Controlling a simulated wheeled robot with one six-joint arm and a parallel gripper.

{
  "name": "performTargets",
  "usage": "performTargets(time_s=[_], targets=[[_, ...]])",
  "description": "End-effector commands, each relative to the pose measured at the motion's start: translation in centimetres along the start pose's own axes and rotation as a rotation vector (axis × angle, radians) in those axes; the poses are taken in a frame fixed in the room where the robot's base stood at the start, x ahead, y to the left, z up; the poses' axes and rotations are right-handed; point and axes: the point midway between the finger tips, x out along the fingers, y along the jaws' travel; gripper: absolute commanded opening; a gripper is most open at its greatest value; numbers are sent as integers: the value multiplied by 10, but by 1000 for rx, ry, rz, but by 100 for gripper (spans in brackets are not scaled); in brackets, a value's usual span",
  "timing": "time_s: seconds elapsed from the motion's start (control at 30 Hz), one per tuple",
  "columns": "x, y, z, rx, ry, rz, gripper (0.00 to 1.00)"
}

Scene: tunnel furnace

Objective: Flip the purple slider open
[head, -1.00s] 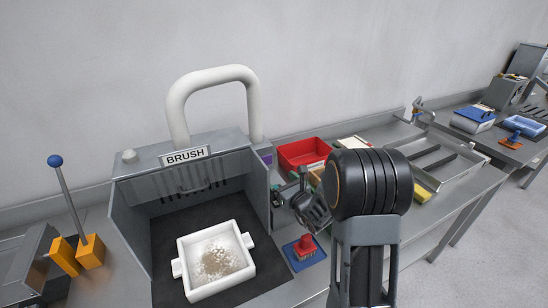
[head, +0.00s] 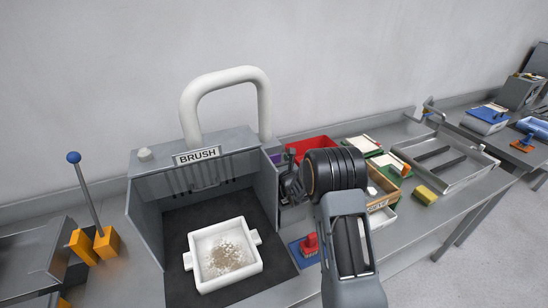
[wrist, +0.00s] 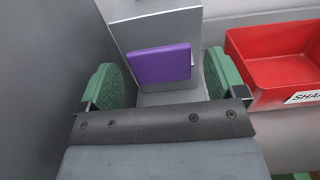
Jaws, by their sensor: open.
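The purple slider (wrist: 160,64) is a flat purple block on a grey housing, centred in the wrist view between my green fingertips. In the head view only a small bit of the purple slider (head: 277,158) shows beside the BRUSH booth, next to my wrist. My gripper (wrist: 157,85) is open, with one finger on each side of the slider in the picture. I cannot tell how far the fingers are from it in depth; nothing is held. In the head view my gripper (head: 290,185) is dark and partly hidden by my arm, at the booth's right wall.
The BRUSH booth (head: 262,180) holds a white tray (head: 195,262) with brown powder. A red bin (wrist: 275,85) stands right of the slider. A red-handled brush (head: 310,243) lies below my arm. An orange-based lever (head: 106,240) stands left.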

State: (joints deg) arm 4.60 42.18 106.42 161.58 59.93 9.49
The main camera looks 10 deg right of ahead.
Motion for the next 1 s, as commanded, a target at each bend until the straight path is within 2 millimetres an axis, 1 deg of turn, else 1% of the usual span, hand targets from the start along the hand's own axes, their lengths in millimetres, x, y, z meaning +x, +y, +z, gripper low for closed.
performTargets(time_s=[0.1,0.2,0.6,1.0], targets=[[11,0,1,0,1,0,89],[16,0,0,0,0,0,89],[20,0,0,0,0,0,88],[20,0,0,0,0,0,50]])
